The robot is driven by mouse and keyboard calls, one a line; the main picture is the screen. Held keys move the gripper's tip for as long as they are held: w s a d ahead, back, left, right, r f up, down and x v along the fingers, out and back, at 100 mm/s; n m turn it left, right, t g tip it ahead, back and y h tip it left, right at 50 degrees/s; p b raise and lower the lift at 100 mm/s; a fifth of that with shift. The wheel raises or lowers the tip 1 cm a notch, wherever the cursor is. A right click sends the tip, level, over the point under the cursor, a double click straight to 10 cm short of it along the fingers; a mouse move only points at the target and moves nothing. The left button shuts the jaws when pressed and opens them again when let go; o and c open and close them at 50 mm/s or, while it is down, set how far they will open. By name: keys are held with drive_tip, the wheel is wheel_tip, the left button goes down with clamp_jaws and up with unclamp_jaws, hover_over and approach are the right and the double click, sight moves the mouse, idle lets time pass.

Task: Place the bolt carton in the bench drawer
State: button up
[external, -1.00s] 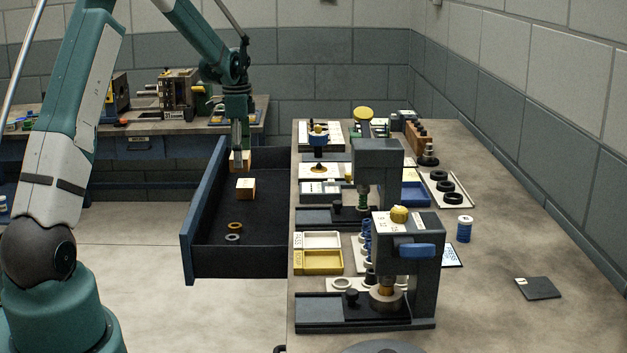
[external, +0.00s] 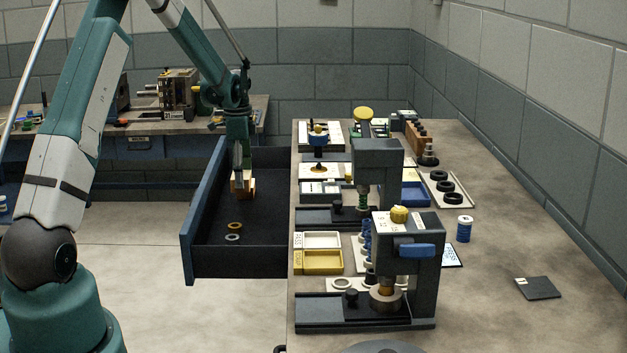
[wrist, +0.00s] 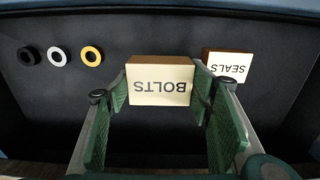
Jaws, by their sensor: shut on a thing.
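My gripper (external: 241,182) is shut on the bolt carton (wrist: 161,80), a small tan box whose pale face reads BOLTS. In the wrist view the carton sits between the two green finger pads. In the external view the bolt carton (external: 237,187) is inside the outline of the open, dark blue bench drawer (external: 187,235). I cannot tell whether its underside touches the drawer floor (wrist: 150,32). A similar carton marked SEALS (wrist: 228,66) lies in the drawer close beside it; in the external view it is partly hidden behind the bolt carton and gripper.
An orange ring (wrist: 91,55), a grey ring (wrist: 59,57) and a black ring (wrist: 29,56) lie on the drawer floor. The bench right of the drawer holds presses (external: 405,262) and trays (external: 318,262). The drawer floor around the rings is clear.

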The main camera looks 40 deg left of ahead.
drive_tip(key=shift+f+b, duration=0.35)
drive_tip(key=shift+f, duration=1.75)
drive_tip(key=shift+f+b, duration=0.45)
drive_tip(key=shift+f, duration=1.4)
drive_tip(key=shift+f, duration=0.15)
drive_tip(key=o, duration=1)
wheel_tip(320, 180, up, 12)
drive_tip(key=shift+r+p, duration=0.15)
drive_tip(key=shift+p, duration=1)
